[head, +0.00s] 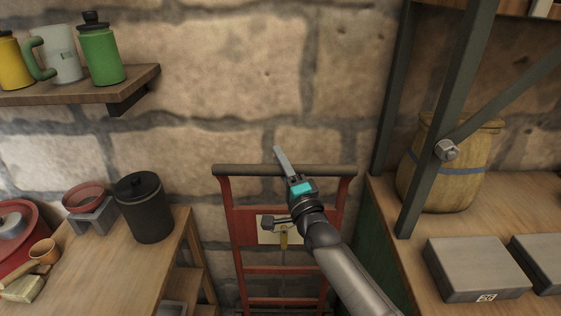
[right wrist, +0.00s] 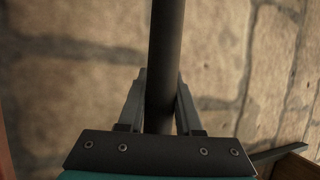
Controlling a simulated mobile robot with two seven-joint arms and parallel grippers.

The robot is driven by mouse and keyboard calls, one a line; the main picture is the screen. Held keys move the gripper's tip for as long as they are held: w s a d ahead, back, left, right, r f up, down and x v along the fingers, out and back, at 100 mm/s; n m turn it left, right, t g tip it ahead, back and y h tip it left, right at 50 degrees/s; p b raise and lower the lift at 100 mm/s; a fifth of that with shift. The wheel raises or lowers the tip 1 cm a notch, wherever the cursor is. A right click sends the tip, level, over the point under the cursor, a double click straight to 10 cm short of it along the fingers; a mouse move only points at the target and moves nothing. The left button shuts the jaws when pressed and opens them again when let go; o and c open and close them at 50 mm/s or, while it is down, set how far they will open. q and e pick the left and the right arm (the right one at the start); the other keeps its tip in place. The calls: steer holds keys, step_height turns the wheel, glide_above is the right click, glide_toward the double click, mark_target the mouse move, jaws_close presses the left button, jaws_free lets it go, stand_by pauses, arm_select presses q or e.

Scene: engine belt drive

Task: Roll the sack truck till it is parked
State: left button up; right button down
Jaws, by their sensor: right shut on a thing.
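The sack truck (head: 240,228) is red with a dark handle bar across its top. It stands upright in the gap between two wooden benches, in front of the stone wall in the head view. My right gripper (head: 284,165) is shut on the handle bar, near its middle. In the right wrist view the dark bar (right wrist: 165,60) runs between the two fingers of the gripper (right wrist: 160,105). The wheels and foot of the truck are out of view. My left gripper is not in view.
The left bench (head: 110,260) carries a black canister (head: 145,208). A wall shelf (head: 120,88) with mugs is at upper left. Room beside the truck is narrow.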

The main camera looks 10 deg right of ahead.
steer(key=shift+w+d+r, duration=0.15)
steer(key=shift+r, duration=0.1)
steer(key=c, duration=1)
jaws_free()
steer(key=shift+o, duration=0.8)
steer(key=shift+w+f, duration=0.2)
steer(key=shift+w, duration=0.05)
steer(key=shift+o, duration=1.3)
steer(key=shift+s, duration=0.1)
steer(key=p+v, duration=0.1)
steer(key=v, duration=1.4)
steer(key=shift+p, duration=0.3)
